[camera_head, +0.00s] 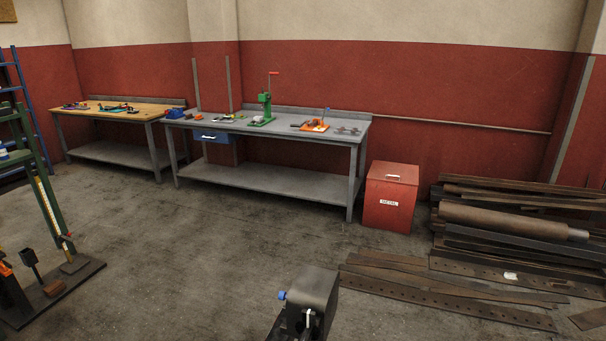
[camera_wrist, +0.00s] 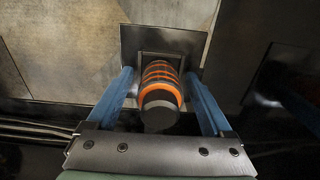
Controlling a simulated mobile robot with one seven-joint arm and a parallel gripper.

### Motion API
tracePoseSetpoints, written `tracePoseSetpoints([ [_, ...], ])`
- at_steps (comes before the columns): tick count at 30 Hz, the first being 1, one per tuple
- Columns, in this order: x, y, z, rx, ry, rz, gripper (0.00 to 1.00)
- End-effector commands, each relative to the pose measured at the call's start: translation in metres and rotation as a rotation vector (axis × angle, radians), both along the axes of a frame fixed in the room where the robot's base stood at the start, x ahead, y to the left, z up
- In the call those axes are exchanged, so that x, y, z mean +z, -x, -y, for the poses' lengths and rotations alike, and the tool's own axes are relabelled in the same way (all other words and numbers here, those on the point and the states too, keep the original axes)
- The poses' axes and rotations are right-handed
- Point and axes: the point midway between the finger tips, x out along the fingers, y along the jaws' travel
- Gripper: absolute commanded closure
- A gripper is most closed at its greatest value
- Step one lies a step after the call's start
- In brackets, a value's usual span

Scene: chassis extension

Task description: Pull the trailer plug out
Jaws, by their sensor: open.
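The trailer plug (camera_wrist: 161,84) shows in the wrist view as a black cylindrical body with orange ribs and bands. Its far end meets a dark square plate with a frame-like housing (camera_wrist: 190,41), and its dark near end points toward my wrist. My gripper (camera_wrist: 160,75) is open, with one blue finger on each side of the plug. The right finger runs close along the plug; I cannot tell whether either finger touches it. The far ends of the fingers are near the housing. I cannot make out the plug in the head view.
In the wrist view, dark cables (camera_wrist: 35,130) run at the left and a dark blurred part (camera_wrist: 268,80) stands at the right. The head view shows a grey workbench (camera_head: 265,180), a red metal bin (camera_head: 391,205), stacked steel bars (camera_head: 500,225) and open concrete floor (camera_head: 200,250).

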Motion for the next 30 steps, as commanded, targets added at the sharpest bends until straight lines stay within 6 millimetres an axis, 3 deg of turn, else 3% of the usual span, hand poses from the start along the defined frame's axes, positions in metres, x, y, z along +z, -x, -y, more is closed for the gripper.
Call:
tracePoseSetpoints([
  [14,0.0001,-0.0002,0.0002,0.000,0.000,0.000,0.15],
  [28,0.0001,-0.0001,0.0001,0.000,0.000,0.000,0.98],
  [30,0.0001,-0.0001,0.0001,0.000,0.000,0.000,1.00],
])
